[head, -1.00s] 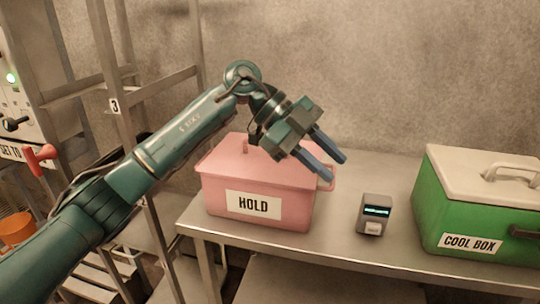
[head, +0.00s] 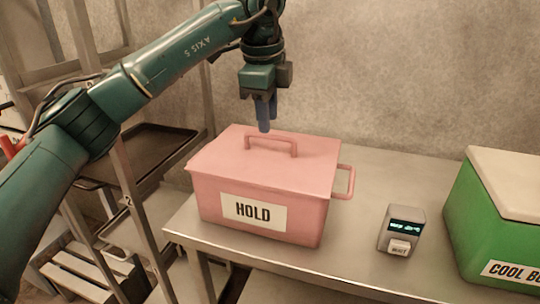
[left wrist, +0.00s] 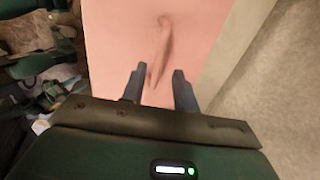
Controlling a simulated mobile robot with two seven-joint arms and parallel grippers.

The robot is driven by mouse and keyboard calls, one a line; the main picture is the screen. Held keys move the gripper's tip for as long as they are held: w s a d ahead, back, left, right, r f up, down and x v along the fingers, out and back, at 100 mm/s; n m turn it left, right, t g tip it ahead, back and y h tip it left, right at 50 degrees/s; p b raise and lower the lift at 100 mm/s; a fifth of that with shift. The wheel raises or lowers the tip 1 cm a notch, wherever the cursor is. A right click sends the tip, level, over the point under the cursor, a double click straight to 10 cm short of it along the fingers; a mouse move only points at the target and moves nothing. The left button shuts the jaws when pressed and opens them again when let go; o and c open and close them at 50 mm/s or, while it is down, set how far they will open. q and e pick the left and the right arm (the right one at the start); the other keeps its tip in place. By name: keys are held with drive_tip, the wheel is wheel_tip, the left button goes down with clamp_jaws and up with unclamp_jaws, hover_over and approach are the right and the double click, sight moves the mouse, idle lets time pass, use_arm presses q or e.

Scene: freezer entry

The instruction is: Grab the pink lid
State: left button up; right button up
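The pink lid (head: 225,157) lies on the pink box (head: 310,222) marked HOLD, on the metal table. A raised bar handle (head: 272,146) runs along the top of the lid. My left gripper (head: 267,127) points down just above the lid, near the back of the handle. In the left wrist view the two blue fingers (left wrist: 158,85) are apart with nothing held. The handle (left wrist: 162,52) shows there ahead of and between the fingertips, above the pink lid (left wrist: 115,30). My right gripper is not in view.
A small grey device (head: 402,229) with a lit display stands right of the box. A green cool box (head: 480,220) with a white lid (head: 510,180) is at the right edge. Metal racks with dark trays (head: 150,150) stand at the left. A wall is behind the table.

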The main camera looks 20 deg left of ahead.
sight(268, 136)
use_arm(q)
drive_tip(key=f, duration=0.3)
drive_tip(key=w+f, duration=0.1)
drive_tip(key=f, duration=0.1)
drive_tip(key=shift+f, duration=0.3)
drive_tip(key=shift+c, duration=0.3)
clamp_jaws()
drive_tip(key=shift+r, duration=0.1)
